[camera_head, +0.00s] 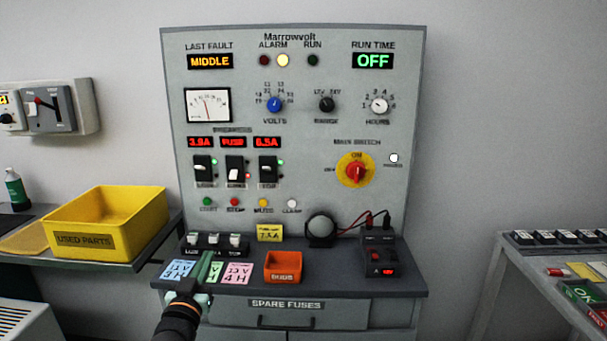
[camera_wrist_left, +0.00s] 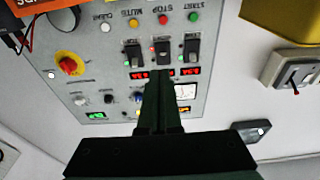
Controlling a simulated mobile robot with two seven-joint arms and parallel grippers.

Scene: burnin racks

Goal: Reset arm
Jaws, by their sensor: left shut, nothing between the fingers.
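My left gripper (camera_head: 207,262) comes in from the lower left in the head view. Its narrow green fingers are shut and empty, over the front of the grey panel's shelf (camera_head: 340,275), among the coloured cards. It also shows in the left wrist view (camera_wrist_left: 158,78), pointing at the Marrowvolt panel (camera_head: 300,130). In that view the panel (camera_wrist_left: 110,60) appears upside down. I cannot tell whether the fingers touch the shelf or the cards. My right gripper is in neither view.
A yellow used parts bin (camera_head: 105,222) stands on the left bench. An orange bin (camera_head: 283,267), a black meter box (camera_head: 381,257) with cables and a round lamp (camera_head: 321,229) stand on the shelf. A right-hand bench (camera_head: 545,262) holds several switches.

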